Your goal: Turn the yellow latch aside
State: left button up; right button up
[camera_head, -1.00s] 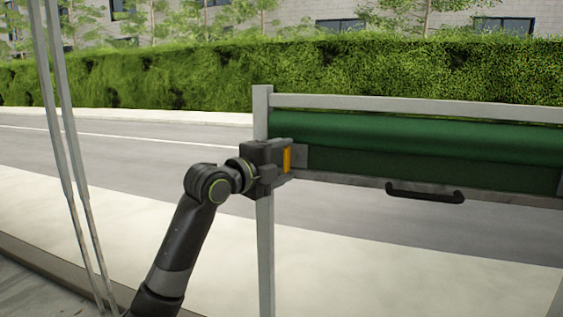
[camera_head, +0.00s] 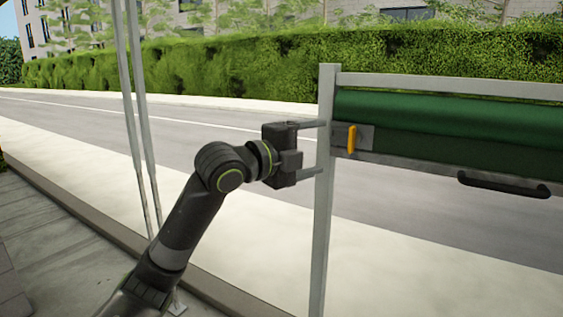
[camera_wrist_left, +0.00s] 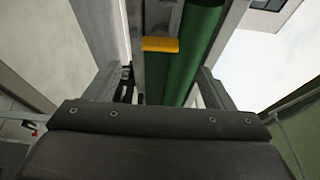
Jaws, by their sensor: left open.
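The yellow latch (camera_head: 352,138) stands roughly upright on a grey plate at the left end of the green roll (camera_head: 450,115). In the left wrist view the latch (camera_wrist_left: 160,44) lies ahead, between the lines of the fingers. My left gripper (camera_head: 318,147) is open and empty, its two fingers pointing right toward the latch, beside the grey post (camera_head: 326,200). A gap shows between fingertips and latch. The left gripper also shows in its wrist view (camera_wrist_left: 165,85), one finger on each side. My right gripper is not in view.
A black handle (camera_head: 503,185) sits on the lower rail, right of the latch. A grey top rail (camera_head: 450,85) runs above the roll. Thin poles (camera_head: 132,110) stand at the left. Road and a hedge (camera_head: 230,65) lie behind.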

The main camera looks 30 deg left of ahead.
pick_arm(q)
jog(key=b+v, duration=0.2)
jog(key=v, duration=0.5)
jog(key=shift+s, duration=0.3)
dwell(0.3)
